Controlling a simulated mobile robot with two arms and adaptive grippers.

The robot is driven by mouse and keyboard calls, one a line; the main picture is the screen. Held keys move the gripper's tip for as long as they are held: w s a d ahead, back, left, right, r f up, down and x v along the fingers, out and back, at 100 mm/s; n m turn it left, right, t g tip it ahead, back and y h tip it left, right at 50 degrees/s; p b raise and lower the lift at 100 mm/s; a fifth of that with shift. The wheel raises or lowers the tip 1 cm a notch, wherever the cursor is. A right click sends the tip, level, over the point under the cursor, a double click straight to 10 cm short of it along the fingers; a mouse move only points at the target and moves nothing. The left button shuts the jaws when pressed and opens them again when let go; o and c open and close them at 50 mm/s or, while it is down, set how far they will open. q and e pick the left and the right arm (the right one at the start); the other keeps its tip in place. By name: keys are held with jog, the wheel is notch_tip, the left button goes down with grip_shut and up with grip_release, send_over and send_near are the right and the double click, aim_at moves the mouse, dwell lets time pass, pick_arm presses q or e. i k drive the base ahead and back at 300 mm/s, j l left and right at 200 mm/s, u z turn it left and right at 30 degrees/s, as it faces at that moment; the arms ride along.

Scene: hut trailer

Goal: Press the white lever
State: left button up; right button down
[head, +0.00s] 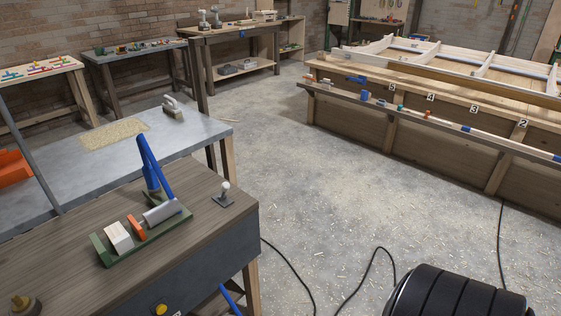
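A small white lever (225,188) with a rounded top stands upright on a flat dark square plate. It sits near the right edge of the brown wooden workbench (60,225) in the lower left. Left of it on the same bench is a green-based device (145,240) with a tall blue handle (153,172), a white cylinder (161,212), an orange piece (135,227) and a pale block (118,236). Nothing touches the lever. Neither of my grippers shows in the head view.
A grey-topped table (185,145) with a brush (172,107) stands behind the workbench. A yellow knob (160,309) is on the bench front. Black cables (300,275) cross the floor. A black rounded object (455,292) fills the lower right. The middle floor is open, with scattered shavings.

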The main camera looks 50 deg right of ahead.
aim_at(226, 186)
jog(key=l+z, duration=0.1)
jog(key=z, duration=0.4)
jog(key=l+z, duration=0.1)
jog(key=z, duration=0.35)
